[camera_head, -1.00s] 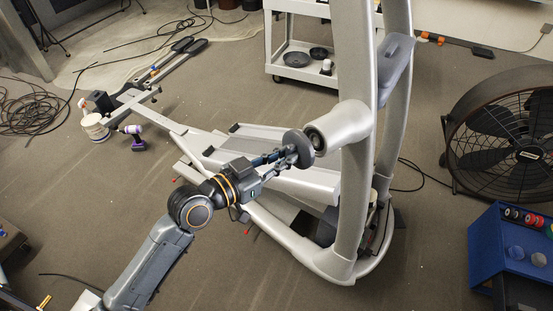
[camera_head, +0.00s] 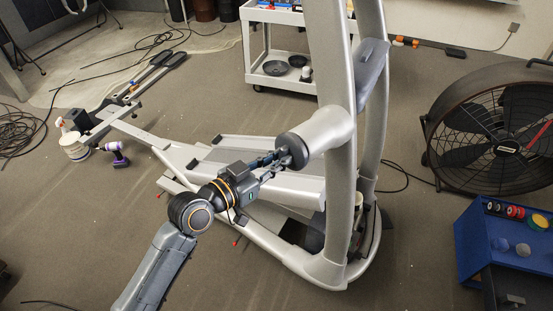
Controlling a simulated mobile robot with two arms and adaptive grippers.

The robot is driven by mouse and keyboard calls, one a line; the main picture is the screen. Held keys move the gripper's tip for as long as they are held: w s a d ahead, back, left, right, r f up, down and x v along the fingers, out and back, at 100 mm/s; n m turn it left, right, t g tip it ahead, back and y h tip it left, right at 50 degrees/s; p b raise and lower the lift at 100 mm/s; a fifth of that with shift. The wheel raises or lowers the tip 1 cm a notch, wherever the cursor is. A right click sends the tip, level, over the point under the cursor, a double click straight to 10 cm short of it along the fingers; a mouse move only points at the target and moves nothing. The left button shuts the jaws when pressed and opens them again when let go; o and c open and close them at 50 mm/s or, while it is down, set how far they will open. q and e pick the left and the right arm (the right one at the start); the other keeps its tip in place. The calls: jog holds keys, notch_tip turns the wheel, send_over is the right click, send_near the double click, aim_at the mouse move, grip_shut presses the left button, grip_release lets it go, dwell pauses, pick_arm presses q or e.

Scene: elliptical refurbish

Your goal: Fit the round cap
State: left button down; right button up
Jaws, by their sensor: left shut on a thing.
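The round cap (camera_head: 294,149) is a dark grey disc at the end of the silver tube hub (camera_head: 328,131) on the elliptical machine's frame (camera_head: 338,200). It covers the hub's open end, and its face looks in line with the hub. Whether it sits fully flush cannot be told. My left gripper (camera_head: 284,159) is shut on the cap, reaching it from the lower left. My right gripper is not in view.
A white cart (camera_head: 285,88) with dark round parts stands at the back. A big black fan (camera_head: 495,135) and a blue cabinet (camera_head: 508,240) stand at the right. A purple drill (camera_head: 115,153) and cables lie on the floor at the left.

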pick_arm(q)
jog(key=shift+w+d, duration=0.4)
dwell(1.2)
jog(key=c, duration=1.3)
grip_release()
jog(key=shift+s+a+f, duration=0.1)
jog(key=v, duration=1.1)
jog(key=shift+s+a, duration=0.15)
jog(key=shift+s, duration=0.1)
